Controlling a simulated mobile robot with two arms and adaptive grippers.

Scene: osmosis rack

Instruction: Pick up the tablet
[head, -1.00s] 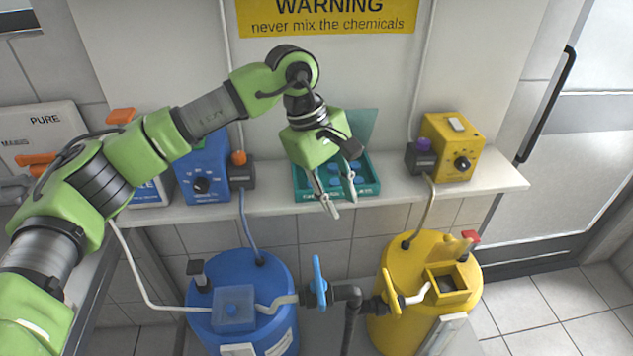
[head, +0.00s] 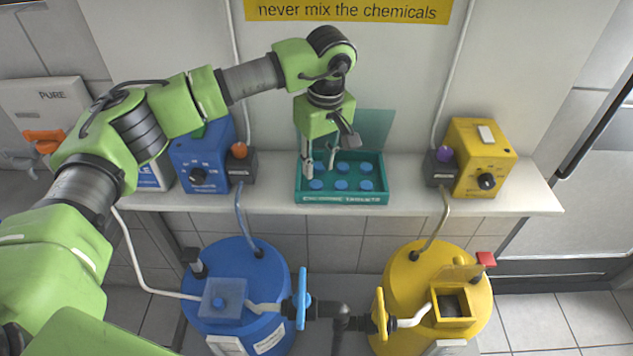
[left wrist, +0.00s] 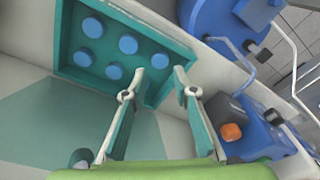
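Several round blue tablets (head: 341,185) sit in rows in an open teal tray (head: 342,199) on the white shelf. The tablets (left wrist: 92,28) and the tray also show at the upper left of the left wrist view. My left gripper (head: 319,164) is over the left part of the tray, fingers pointing down. Its two fingers (left wrist: 160,76) are apart with nothing between them. One fingertip overlaps the tray's edge in the wrist view; I cannot tell its exact height above the tablets. My right gripper is not in view.
A blue control box (head: 203,160) stands left of the tray and a yellow one (head: 484,158) to the right. The tray's lid (head: 374,128) stands up behind it. Blue (head: 240,268) and yellow (head: 404,281) tanks stand below the shelf.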

